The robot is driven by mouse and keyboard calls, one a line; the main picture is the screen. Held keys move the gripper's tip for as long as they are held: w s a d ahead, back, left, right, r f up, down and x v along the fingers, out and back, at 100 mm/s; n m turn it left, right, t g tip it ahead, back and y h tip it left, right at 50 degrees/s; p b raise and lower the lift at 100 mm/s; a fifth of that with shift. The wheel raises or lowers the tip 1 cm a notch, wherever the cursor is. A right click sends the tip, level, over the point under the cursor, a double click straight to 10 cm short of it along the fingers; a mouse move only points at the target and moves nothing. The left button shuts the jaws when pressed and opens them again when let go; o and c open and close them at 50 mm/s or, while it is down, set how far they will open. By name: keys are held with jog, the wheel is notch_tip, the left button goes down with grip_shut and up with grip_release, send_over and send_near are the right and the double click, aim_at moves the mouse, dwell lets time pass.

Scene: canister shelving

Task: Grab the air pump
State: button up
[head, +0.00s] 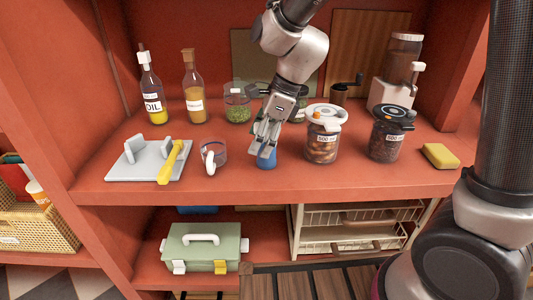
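A small blue object (266,158), which may be the air pump, stands on the red shelf near its front edge. Its upper part is hidden behind my gripper. My gripper (264,146) points down over it, with the fingertips at its top. I cannot tell whether the fingers are closed on it or only around it.
Right of my gripper stand a white-lidded jar (322,146) and a black-lidded jar (385,144). To the left are a clear cup (213,153) and a grey board with a yellow tool (171,162). Bottles and a green-filled jar (237,108) stand behind. A yellow sponge (440,156) lies far right.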

jog(key=c, duration=1.1)
jog(key=shift+r, duration=0.1)
